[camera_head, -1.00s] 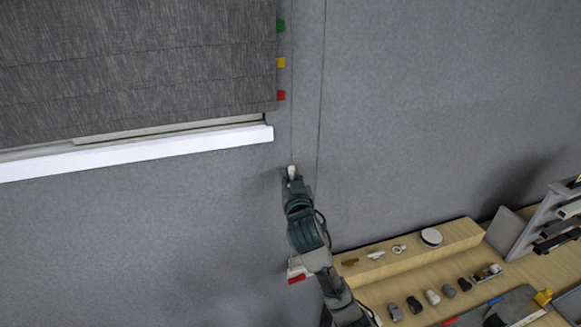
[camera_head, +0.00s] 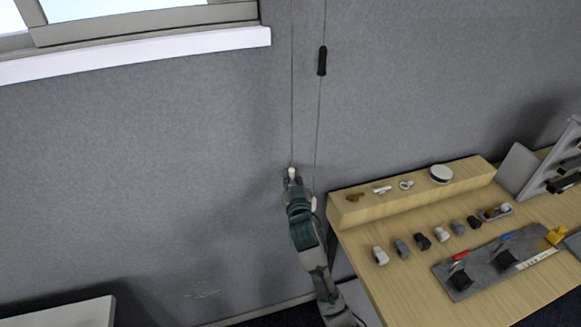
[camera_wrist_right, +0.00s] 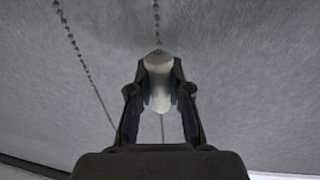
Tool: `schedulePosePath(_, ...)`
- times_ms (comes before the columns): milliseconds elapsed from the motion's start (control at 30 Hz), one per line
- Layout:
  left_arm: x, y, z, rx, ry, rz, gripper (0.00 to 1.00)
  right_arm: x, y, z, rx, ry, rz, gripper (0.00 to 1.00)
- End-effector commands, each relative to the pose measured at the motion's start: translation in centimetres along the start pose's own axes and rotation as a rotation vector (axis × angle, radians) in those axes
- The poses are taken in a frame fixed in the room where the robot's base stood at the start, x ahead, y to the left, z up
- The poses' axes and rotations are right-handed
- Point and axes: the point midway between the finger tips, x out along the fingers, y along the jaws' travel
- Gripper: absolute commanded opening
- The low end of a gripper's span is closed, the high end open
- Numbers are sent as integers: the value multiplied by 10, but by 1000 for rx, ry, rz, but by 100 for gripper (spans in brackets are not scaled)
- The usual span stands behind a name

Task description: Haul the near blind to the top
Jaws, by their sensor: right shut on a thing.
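The right gripper (camera_head: 291,179) is shut on a white cord pull (camera_wrist_right: 158,68) in front of the grey wall, below and right of the window. A thin cord (camera_head: 292,110) runs straight up from the pull; it is beaded in the wrist view. A second cord (camera_head: 318,120) hangs to its right and carries a black grip (camera_head: 322,61) higher up. The window (camera_head: 130,16) shows frame and bright glass above the white sill (camera_head: 140,54). No blind fabric shows in the head view. The left gripper is out of view.
A wooden table (camera_head: 400,285) stands at the right with a raised wooden ledge (camera_head: 410,196) along the wall. Small objects, a grey tray (camera_head: 470,283) and a rack (camera_head: 550,155) are on it. A white surface (camera_head: 70,314) shows at the lower left.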

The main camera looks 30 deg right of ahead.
Motion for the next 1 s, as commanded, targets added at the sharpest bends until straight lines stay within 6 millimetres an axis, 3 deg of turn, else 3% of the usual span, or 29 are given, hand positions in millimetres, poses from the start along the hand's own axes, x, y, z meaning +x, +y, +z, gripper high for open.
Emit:
schedulePosePath(33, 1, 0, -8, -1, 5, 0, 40, 0, -1, 22, -1, -26, -1, 0)
schedulePosePath(133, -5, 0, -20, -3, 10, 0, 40, 0, -1, 32, -2, -26, 0, 0)
schedulePosePath(333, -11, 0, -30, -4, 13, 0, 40, 0, -1, 40, -2, -24, -1, 0)
schedulePosePath(667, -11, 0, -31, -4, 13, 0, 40, 0, -1, 40, -2, -23, -1, 0)
schedulePosePath(700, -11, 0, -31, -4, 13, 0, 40, 0, -1, 40, -2, -23, -1, 23)
schedulePosePath(733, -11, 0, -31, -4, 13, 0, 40, 0, -1, 40, -2, -23, -1, 30)
schedulePosePath(1000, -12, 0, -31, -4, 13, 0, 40, 0, 0, 35, -1, -12, 0, 30)
